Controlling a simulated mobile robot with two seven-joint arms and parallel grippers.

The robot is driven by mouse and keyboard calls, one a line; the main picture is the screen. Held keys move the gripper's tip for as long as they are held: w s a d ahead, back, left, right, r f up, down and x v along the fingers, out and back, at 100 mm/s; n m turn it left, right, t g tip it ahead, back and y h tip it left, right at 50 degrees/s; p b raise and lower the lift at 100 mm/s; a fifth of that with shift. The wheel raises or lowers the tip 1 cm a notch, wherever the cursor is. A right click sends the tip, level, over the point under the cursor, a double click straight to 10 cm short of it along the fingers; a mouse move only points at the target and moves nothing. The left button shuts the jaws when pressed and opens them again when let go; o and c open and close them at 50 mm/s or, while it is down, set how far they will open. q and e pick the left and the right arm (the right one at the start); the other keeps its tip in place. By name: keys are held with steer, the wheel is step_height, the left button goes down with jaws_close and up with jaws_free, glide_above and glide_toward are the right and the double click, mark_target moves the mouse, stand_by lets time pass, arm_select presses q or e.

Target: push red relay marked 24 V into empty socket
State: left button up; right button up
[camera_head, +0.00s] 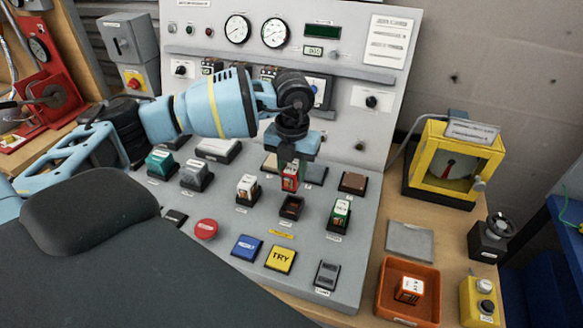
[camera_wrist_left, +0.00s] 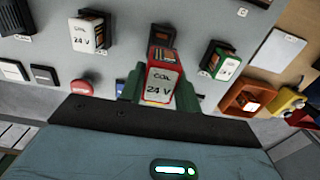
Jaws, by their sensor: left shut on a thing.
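My left gripper (camera_head: 290,166) is shut on a red relay (camera_head: 290,181) and holds it above the sloping grey panel. In the left wrist view the relay (camera_wrist_left: 161,84) has a white face marked COIL 24 V, with a finger on each side. The empty socket (camera_head: 291,208) is a dark square opening on the panel, just below and in front of the relay in the head view. The relay appears apart from the socket. My right gripper is in neither view.
A white relay (camera_head: 247,188) stands left of the socket and a green one (camera_head: 340,213) right of it. Nearer are a red button (camera_head: 206,229), a blue button (camera_head: 246,248) and a yellow TRY button (camera_head: 280,260). An orange tray (camera_head: 386,308) at right holds another relay (camera_head: 408,290).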

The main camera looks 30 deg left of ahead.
mark_target(292, 187)
arm_select(q)
step_height(292, 187, down, 2)
steer(key=shift+f, duration=0.1)
step_height(292, 187, down, 2)
steer(key=shift+b, duration=0.4)
steer(key=shift+f, duration=0.8)
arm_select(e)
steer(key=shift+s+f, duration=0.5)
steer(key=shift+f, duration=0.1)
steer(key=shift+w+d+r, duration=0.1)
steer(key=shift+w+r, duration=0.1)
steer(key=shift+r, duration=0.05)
arm_select(q)
steer(key=shift+f, duration=0.1)
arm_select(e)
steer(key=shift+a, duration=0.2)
arm_select(q)
steer(key=shift+f, duration=0.85)
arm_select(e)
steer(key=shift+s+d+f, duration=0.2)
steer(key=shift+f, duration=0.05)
arm_select(q)
steer(key=shift+f, duration=0.65)
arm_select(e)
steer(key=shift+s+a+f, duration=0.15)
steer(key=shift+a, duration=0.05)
